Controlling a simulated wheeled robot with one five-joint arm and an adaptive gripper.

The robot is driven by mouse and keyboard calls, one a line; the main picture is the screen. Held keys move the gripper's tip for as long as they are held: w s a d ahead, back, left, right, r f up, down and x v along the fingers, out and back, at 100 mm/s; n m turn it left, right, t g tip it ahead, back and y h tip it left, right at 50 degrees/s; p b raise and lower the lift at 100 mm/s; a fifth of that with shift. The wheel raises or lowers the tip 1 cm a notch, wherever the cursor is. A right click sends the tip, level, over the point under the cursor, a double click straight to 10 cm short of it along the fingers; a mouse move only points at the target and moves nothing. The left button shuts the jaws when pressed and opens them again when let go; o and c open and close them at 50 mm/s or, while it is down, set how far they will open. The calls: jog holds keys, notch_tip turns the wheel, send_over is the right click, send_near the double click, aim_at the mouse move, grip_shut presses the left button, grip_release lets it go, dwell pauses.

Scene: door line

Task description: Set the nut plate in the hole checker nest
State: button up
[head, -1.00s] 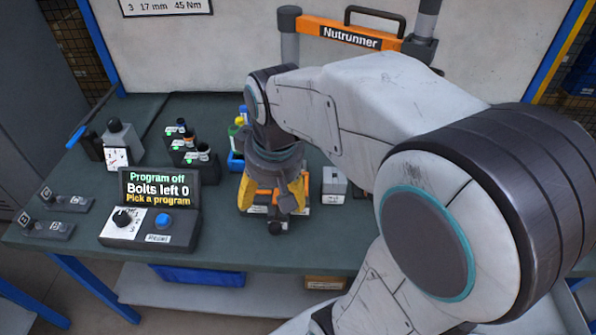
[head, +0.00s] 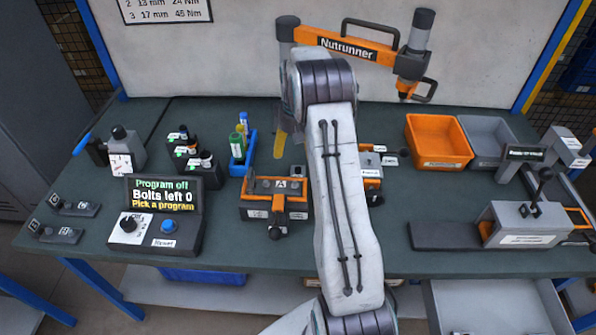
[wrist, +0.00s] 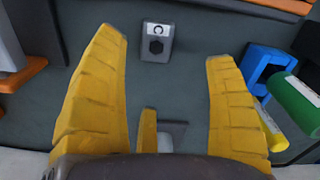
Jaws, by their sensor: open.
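My gripper (wrist: 166,60) is open and empty; in the head view one yellow finger (head: 281,142) shows left of my arm, above the back of the bench. A grey plate-like top marked A (head: 281,184) sits in an orange-sided fixture (head: 255,205) at the middle of the bench. I cannot tell for certain whether these are the nut plate and the hole checker nest. In the wrist view a small grey block (wrist: 157,45) with a dark hex shape and white label stands between the fingertips. A light grey piece (wrist: 175,130) is partly hidden by the gripper.
A blue holder (wrist: 265,68) with green and yellow cylinders is close beside the right finger in the wrist view. The control box (head: 155,225) stands front left. An orange bin (head: 438,140) and a clamp station (head: 525,222) are at right. My arm covers the bench middle.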

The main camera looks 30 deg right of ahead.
aim_at(298, 169)
jog(key=shift+w+d+f, duration=0.1)
jog(key=shift+d+f, duration=0.2)
jog(key=shift+f, duration=0.1)
jog(key=shift+d+f, duration=0.15)
jog(key=shift+f, duration=0.5)
jog(key=f, duration=0.1)
jog(key=f+p, duration=0.1)
jog(key=f, duration=0.3)
jog(key=shift+s+a, duration=0.25)
jog(key=shift+f, duration=0.65)
jog(key=shift+s, duration=0.1)
grip_shut()
